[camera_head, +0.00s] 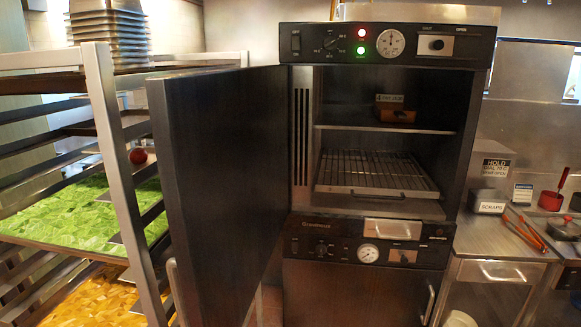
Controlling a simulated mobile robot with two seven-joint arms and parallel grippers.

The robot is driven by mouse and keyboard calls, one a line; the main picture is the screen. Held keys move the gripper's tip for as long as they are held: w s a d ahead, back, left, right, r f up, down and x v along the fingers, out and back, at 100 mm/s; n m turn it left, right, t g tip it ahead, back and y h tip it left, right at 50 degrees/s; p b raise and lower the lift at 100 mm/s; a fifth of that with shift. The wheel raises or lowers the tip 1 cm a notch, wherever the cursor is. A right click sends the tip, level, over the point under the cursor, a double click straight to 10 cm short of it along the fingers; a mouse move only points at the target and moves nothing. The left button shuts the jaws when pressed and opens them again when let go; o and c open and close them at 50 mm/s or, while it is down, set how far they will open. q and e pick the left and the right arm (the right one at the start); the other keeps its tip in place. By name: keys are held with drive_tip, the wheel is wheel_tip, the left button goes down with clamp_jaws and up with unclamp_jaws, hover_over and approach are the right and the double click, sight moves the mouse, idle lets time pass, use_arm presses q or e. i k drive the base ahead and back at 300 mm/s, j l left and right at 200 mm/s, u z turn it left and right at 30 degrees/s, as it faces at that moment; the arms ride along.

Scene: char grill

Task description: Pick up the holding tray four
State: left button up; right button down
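A dark steel holding cabinet (388,40) stands at the centre with its door (222,180) swung open to the left. On its upper shelf (375,129) sits a small orange-brown tray (395,115) with a label card (390,99) at its back; the card is too small to read. A wire rack (372,170) lies below on a flat base with a front handle (378,194). I cannot tell which item is holding tray four. Neither of my grippers is in view.
A rack (108,140) at the left holds green leafy (75,218) and yellow-orange (95,300) contents, with stacked metal pans (110,35) on top. A lower cabinet (355,295) is shut. Red-handled tongs (525,232) and a red cup (550,200) are on the right counter. The open door blocks the left side.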

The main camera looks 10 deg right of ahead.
sight(387, 108)
drive_tip(key=j+z, duration=0.95)
drive_tip(key=k+j, duration=0.15)
drive_tip(key=j, duration=0.2)
drive_tip(key=k+j+z, duration=0.1)
drive_tip(key=j, duration=0.3)
drive_tip(key=k+j+z, duration=0.1)
drive_tip(key=j, duration=0.25)
drive_tip(key=k+j, duration=0.2)
drive_tip(key=j, duration=0.15)
drive_tip(key=i+l, duration=0.15)
drive_tip(key=l, duration=0.25)
drive_tip(key=i+l+u, duration=0.1)
drive_tip(key=l, duration=0.3)
drive_tip(key=i+l, duration=0.25)
drive_tip(key=l, duration=0.2)
drive_tip(key=i+l+u, duration=0.15)
drive_tip(key=l, duration=0.25)
drive_tip(key=i+l, duration=0.1)
drive_tip(key=l, duration=0.3)
drive_tip(key=i+l+u, duration=0.1)
drive_tip(key=l, duration=0.35)
drive_tip(key=i+l, duration=0.15)
drive_tip(key=l, duration=0.3)
drive_tip(key=i+u, duration=0.05)
